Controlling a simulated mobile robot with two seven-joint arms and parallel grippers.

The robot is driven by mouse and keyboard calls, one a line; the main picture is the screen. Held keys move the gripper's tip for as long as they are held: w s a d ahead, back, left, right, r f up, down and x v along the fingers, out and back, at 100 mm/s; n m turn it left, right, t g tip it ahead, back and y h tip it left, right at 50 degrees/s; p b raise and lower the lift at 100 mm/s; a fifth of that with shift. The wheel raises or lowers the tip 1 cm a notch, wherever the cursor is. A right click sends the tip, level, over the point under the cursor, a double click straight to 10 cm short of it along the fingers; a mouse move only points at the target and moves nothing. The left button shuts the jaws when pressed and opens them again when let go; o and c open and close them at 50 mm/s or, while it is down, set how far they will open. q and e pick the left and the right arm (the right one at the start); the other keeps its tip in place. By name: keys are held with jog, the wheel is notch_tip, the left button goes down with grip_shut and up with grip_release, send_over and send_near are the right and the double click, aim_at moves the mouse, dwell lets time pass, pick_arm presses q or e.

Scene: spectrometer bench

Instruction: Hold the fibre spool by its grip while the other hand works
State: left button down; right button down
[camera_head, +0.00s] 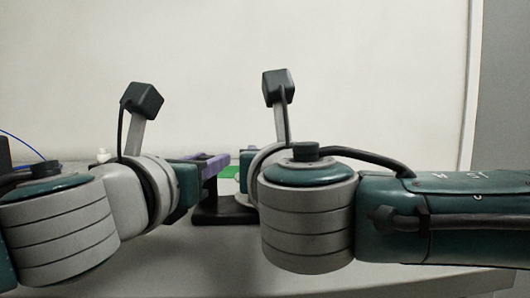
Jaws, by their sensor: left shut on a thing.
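My left gripper (213,163) shows as a small part between my two wrists, partly hidden by its own wrist. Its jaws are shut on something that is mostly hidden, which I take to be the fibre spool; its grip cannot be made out. My right gripper is largely behind its own wrist, and its jaws cannot be made out.
A black flat piece (225,211) lies low between my wrists. A green patch (230,172) shows behind them. A thin blue line (22,142) curves in at the left edge, near a small white item (102,156). The pale bench top (215,272) is clear in front.

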jog(key=shift+s+a+f, duration=0.1)
jog(key=shift+a+f, duration=0.1)
jog(key=c, duration=0.8)
grip_release()
jog(key=o, duration=0.3)
jog(key=shift+d+r, duration=0.1)
jog(key=shift+d, duration=0.05)
jog(key=s, duration=1.2)
jog(key=shift+d, duration=0.1)
